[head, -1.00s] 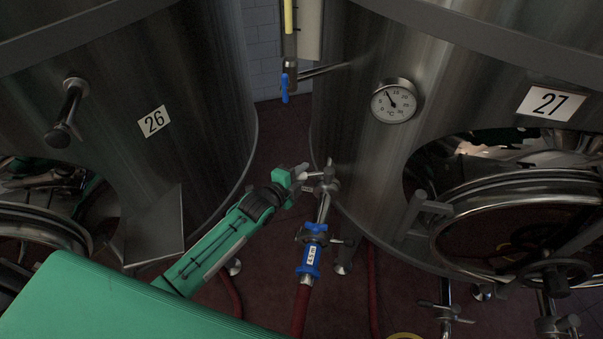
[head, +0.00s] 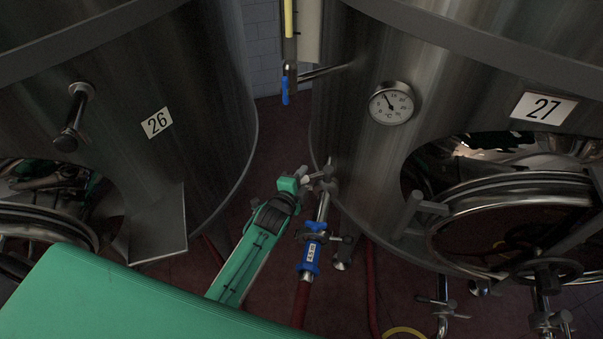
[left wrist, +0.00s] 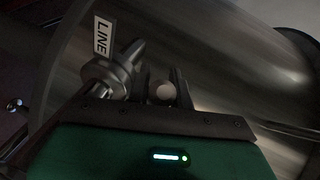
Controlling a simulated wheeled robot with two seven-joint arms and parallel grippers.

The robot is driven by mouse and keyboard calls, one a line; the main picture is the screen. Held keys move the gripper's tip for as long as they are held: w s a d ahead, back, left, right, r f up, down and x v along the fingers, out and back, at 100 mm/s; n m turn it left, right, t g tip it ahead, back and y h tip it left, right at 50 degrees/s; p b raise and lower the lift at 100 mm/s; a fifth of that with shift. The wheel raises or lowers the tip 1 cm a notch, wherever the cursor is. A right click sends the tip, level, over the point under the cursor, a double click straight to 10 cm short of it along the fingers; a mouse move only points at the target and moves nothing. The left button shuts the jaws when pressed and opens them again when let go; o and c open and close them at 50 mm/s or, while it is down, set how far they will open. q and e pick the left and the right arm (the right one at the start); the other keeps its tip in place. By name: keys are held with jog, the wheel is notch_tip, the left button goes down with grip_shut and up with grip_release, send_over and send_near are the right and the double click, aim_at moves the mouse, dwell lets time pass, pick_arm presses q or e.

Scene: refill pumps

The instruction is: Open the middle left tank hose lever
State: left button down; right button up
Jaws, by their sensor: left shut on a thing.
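The hose lever is a small metal handle on the valve (head: 326,187) at the lower left of tank 27 (head: 350,130). A red hose (head: 301,305) with a blue labelled coupling (head: 310,258) hangs from this valve. My left gripper (head: 305,178) is at the lever, beside the valve, and is shut on it; the fingers hide most of the lever. In the left wrist view, a round pale lever end (left wrist: 165,91) shows between the two dark fingers, with the metal valve body (left wrist: 112,74) just left of them. My right gripper is not in view.
Tank 26 (head: 205,110) stands on the left. A thermometer (head: 391,103) and an open round hatch door (head: 510,225) are on tank 27. A blue-handled tap (head: 285,88) hangs between the tanks. More red hose (head: 371,290) runs along the floor.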

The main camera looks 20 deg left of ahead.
pick_arm(q)
jog(key=shift+s+d+r+y, duration=0.1)
jog(key=shift+d+y, duration=0.05)
jog(key=shift+y, duration=0.15)
jog(key=c, duration=1.3)
grip_release()
jog(key=shift+o, duration=0.2)
jog(key=b+v, duration=0.1)
jog(key=v, duration=1.3)
jog(key=shift+b, duration=0.35)
jog(key=shift+c, duration=0.3)
